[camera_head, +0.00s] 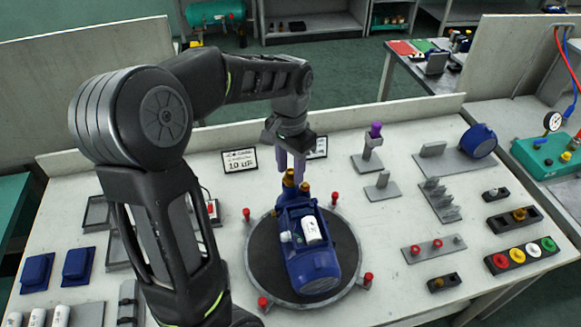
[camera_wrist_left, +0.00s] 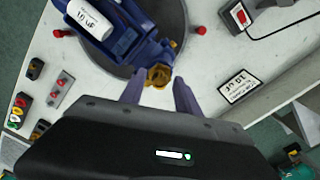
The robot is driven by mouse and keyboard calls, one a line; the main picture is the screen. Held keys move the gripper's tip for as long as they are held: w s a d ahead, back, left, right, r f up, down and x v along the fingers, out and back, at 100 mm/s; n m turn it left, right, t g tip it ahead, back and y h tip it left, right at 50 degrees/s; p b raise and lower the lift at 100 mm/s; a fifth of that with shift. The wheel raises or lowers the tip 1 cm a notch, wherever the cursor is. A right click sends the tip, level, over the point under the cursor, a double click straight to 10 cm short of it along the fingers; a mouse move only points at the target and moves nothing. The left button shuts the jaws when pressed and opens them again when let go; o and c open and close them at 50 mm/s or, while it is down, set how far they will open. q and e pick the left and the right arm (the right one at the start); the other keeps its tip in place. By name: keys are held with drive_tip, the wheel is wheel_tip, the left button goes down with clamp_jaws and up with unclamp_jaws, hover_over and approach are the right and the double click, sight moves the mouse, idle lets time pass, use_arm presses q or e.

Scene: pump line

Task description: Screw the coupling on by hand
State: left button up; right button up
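The blue pump (camera_head: 312,262) lies on a dark round turntable (camera_head: 262,262) in the middle of the table, with a white labelled cylinder (camera_head: 312,229) on it. A brass coupling (camera_head: 289,177) sits at the pump's far end, with another brass fitting (camera_head: 305,187) beside it. In the left wrist view the coupling (camera_wrist_left: 158,76) shows a hexagonal outline. My left gripper (camera_head: 291,177) points down at the coupling. Its two purple-grey fingers (camera_wrist_left: 159,84) stand apart, one on each side of the coupling, with gaps visible. My right gripper is not in view.
Red knobs (camera_head: 368,278) stand around the turntable. A sign reading 10 uF (camera_head: 239,161) stands behind it. Grey fixtures, one with a purple piece (camera_head: 375,129), and a blue motor part (camera_head: 479,140) are at right. Blue blocks (camera_head: 79,266) lie at left.

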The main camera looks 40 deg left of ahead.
use_arm(q)
drive_tip(key=shift+n, duration=0.3)
drive_tip(key=shift+c, duration=0.2)
clamp_jaws()
idle(0.3)
idle(0.6)
drive_tip(key=shift+d+m, duration=0.1)
drive_tip(key=shift+m, duration=1.7)
drive_tip(key=shift+f+m+p, duration=0.1)
drive_tip(key=shift+m+p, duration=0.2)
drive_tip(key=shift+m, duration=1.4)
